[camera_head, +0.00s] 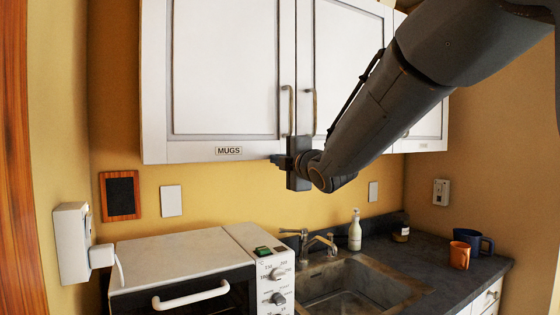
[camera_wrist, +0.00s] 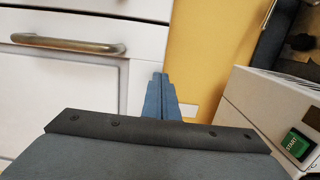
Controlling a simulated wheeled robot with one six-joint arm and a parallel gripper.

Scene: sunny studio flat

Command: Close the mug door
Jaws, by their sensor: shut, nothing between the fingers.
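The mug door (camera_head: 226,70) is the white left upper cabinet door, with a MUGS label (camera_head: 229,151) at its lower edge. It looks flush or nearly flush with the door beside it; a small gap cannot be ruled out. Its brass handle (camera_head: 288,110) is near its right edge and also shows in the wrist view (camera_wrist: 68,44). My gripper (camera_head: 279,159) is at the door's lower right corner, below the handle. In the wrist view its shut, empty fingers (camera_wrist: 160,96) overlap the door's lower edge. Contact with the door cannot be told.
A neighbouring white door (camera_head: 345,50) is right of the mug door, partly behind my arm. Below are a white oven (camera_head: 180,260), a sink (camera_head: 345,290), a soap bottle (camera_head: 355,231), an orange mug (camera_head: 460,254) and a blue mug (camera_head: 484,243). The yellow wall under the cabinet is mostly clear.

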